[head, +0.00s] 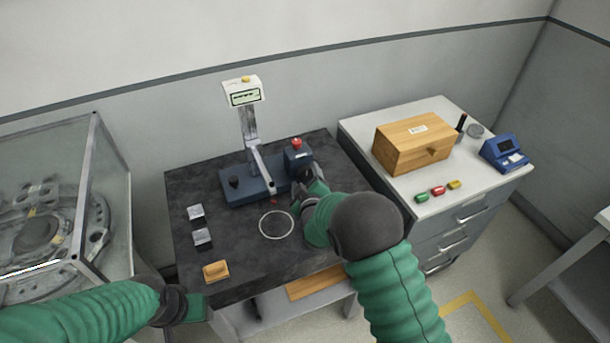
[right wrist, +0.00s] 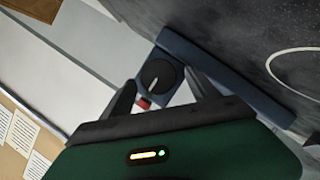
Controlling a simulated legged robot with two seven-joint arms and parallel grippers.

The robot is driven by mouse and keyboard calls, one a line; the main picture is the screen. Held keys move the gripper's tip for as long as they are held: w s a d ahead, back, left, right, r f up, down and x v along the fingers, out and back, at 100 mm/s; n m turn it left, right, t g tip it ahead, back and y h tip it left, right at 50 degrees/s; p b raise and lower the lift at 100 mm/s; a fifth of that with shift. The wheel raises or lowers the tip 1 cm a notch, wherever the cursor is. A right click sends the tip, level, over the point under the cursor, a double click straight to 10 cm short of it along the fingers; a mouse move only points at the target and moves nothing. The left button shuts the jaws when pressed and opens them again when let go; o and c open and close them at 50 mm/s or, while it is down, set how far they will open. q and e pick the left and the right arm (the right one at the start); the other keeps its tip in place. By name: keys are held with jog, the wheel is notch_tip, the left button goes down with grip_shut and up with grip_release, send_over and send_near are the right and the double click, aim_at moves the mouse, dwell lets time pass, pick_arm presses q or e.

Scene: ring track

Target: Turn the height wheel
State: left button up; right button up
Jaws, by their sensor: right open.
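A dark blue height gauge (head: 240,192) with an upright column and a small display (head: 244,97) stands on the black stone plate. In the right wrist view a round black wheel (right wrist: 157,74) with a pale mark sits on the gauge's blue block. I take it to be the height wheel. My right gripper (head: 309,180) is at the gauge's right end. In the right wrist view its open fingers (right wrist: 161,80) lie either side of the wheel; I cannot tell whether they touch it. My left gripper (head: 193,307) is low at the plate's front left corner, its jaws unclear.
On the black plate (head: 200,272) lie two metal blocks (head: 196,213), a wooden block (head: 216,271) and a white ring mark (head: 277,225). A cabinet (head: 400,215) at right holds a wooden box (head: 414,148) and a blue device (head: 505,152). A glass enclosure (head: 60,200) stands at left.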

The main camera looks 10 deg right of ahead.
jog(key=shift+x, duration=0.8)
jog(key=shift+c, duration=0.2)
jog(key=shift+s, duration=0.1)
jog(key=c, duration=1.3)
jog(key=m, duration=0.1)
jog(key=m+g+y+b, duration=0.1)
jog(key=m+y+b, duration=0.1)
jog(key=m, duration=0.1)
jog(key=shift+d, duration=0.3)
jog(key=shift+m+g+y+b, duration=0.35)
jog(key=shift+m+g+y, duration=0.15)
jog(key=shift+m+y, duration=0.55)
jog(key=shift+d+m, duration=0.1)
jog(key=shift+m, duration=0.15)
